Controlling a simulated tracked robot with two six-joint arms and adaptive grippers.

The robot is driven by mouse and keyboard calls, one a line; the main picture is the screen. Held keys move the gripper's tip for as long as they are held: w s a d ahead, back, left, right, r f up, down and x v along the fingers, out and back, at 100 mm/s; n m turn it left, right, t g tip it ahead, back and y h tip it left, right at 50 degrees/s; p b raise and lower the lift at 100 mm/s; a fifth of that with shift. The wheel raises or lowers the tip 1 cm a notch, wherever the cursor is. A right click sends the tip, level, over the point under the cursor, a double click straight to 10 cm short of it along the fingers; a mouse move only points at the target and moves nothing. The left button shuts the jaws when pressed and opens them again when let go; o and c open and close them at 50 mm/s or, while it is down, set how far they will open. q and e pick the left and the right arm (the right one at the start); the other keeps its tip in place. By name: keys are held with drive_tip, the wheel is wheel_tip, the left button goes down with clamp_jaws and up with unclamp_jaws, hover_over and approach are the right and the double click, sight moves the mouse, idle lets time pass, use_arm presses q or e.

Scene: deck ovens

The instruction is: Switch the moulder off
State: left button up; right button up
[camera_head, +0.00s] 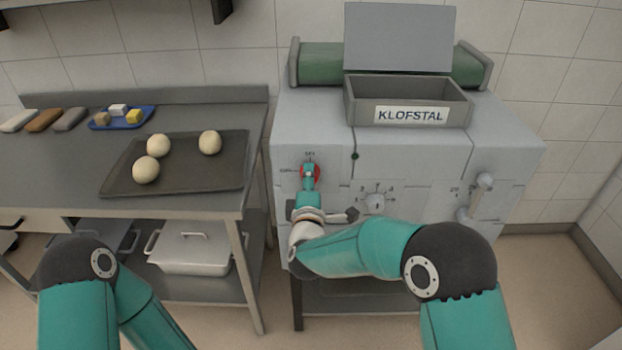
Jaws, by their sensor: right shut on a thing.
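The moulder (410,150) is a light grey machine labelled KLOFSTAL, with a hopper and a green roller on top. Its red rotary switch (317,172) is on the left of the front panel, with small markings around it, too small to read. My right gripper (309,181) is at this switch, shut on it and covering much of it. The switch's exact setting is hard to tell. A small dark green lamp (355,156) is right of the switch. My left arm shows at the lower left, but its gripper is out of view.
A numbered dial (376,201) and a lever (481,185) are right of the switch. On the left, a steel table (52,160) holds a dark tray (190,178) with three dough balls and a blue tray (100,125). A lidded pan (190,250) is on the shelf below.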

drive_tip(key=shift+a+f, duration=0.15)
drive_tip(key=shift+f, duration=0.05)
drive_tip(key=o, duration=1.1)
drive_tip(key=shift+r, duration=0.1)
drive_tip(key=s, duration=1.2)
